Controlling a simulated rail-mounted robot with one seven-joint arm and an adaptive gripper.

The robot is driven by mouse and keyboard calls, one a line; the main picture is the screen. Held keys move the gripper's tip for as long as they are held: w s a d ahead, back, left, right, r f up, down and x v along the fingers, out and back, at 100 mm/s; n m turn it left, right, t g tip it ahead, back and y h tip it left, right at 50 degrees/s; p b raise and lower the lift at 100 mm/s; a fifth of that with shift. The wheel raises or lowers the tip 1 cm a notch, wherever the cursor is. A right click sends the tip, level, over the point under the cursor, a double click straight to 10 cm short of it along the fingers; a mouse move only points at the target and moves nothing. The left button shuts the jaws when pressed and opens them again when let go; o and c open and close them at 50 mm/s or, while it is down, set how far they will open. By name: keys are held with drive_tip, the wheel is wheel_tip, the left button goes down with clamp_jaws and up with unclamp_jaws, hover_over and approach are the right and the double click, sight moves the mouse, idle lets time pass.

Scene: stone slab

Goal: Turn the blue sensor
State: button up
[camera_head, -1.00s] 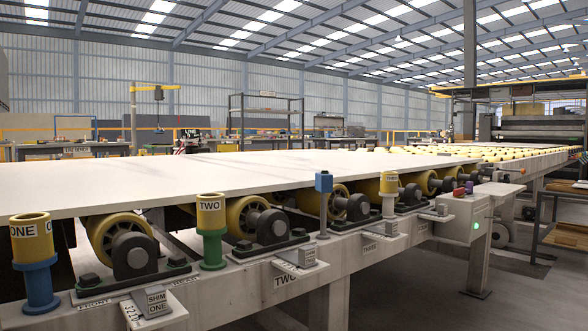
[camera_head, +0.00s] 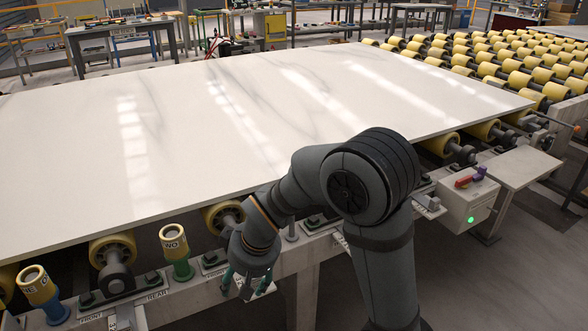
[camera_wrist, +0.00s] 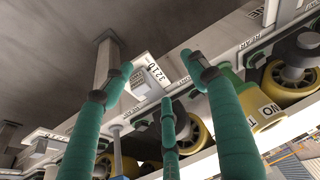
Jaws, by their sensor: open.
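In the head view my arm covers the sensor's head. My gripper (camera_head: 246,285) hangs in front of the conveyor's front rail, right of the yellow cup marked TWO (camera_head: 174,240) on its green post. In the wrist view my gripper (camera_wrist: 160,76) has its green fingers spread with nothing between them.
A large white marble slab (camera_head: 210,130) lies on the rollers above the rail. A yellow cup marked ONE (camera_head: 37,284) stands on a blue post at the left. A grey control box (camera_head: 467,203) with a green light stands at the right.

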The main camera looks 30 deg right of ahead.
drive_tip(key=w+d+r+m+t+h+p, duration=0.1)
drive_tip(key=w+d+r+m+h+p, duration=0.2)
drive_tip(key=w+d+r, duration=0.5)
drive_tip(key=w+d+r+m+p, duration=0.3)
drive_tip(key=w+d+r+p, duration=0.25)
drive_tip(key=d+r, duration=0.45)
drive_tip(key=shift+m+g, duration=0.3)
drive_tip(key=shift+m, duration=0.5)
drive_tip(key=d+f, duration=0.1)
drive_tip(key=f, duration=0.2)
drive_tip(key=w+d+f, duration=0.1)
drive_tip(key=f, duration=0.3)
drive_tip(key=w+d+f, duration=0.1)
drive_tip(key=f, duration=0.2)
drive_tip(key=shift+d+f, duration=0.2)
drive_tip(key=shift+c, duration=0.7)
drive_tip(key=c, duration=1)
